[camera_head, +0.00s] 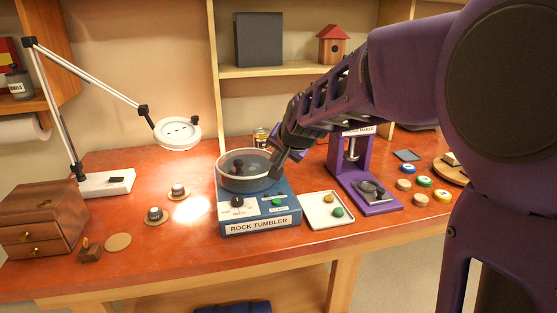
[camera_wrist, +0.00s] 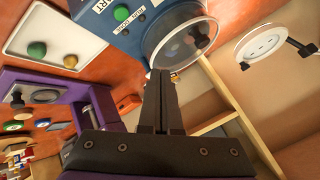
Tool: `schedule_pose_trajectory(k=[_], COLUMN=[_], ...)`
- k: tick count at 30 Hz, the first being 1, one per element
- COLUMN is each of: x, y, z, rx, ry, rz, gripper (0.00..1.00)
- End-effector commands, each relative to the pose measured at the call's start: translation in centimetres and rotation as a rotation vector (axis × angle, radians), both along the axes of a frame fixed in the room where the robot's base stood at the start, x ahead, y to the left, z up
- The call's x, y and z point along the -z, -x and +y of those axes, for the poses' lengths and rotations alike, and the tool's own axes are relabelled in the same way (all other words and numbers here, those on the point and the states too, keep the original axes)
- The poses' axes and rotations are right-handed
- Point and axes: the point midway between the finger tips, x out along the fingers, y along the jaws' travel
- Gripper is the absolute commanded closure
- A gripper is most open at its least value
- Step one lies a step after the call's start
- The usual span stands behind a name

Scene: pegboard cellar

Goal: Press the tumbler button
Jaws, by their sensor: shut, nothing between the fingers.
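The rock tumbler (camera_head: 262,225) is a blue box on the red-brown table, with its name on a white front label. A round clear-topped drum (camera_head: 237,181) sits on its back part. The green button (camera_head: 277,202) is on the front right of its top panel, right of a black knob (camera_head: 237,201). The green button also shows at the top of the wrist view (camera_wrist: 121,13). My gripper (camera_head: 277,173) is shut and empty. In the head view its tips are by the drum's right side, behind the button and apart from it. In the wrist view the closed fingers (camera_wrist: 160,78) point towards the drum.
A white tray (camera_head: 314,221) with stones lies right of the tumbler. A purple press (camera_head: 382,209) stands beyond it. A white magnifier lamp (camera_head: 178,145) reaches in from the left. Two dark-topped knobs on discs and a wooden drawer box (camera_head: 28,239) stand left.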

Motion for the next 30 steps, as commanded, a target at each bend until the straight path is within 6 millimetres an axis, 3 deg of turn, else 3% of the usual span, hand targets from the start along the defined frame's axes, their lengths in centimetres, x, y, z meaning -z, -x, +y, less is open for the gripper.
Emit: schedule_pose_trajectory(k=[16,30], x=[1.2,7.2], y=[0.0,0.0], z=[0.1,0.1], rx=[0.0,0.0], ry=[0.0,0.0], rz=[0.005,0.005], gripper=[1.0,1.0])
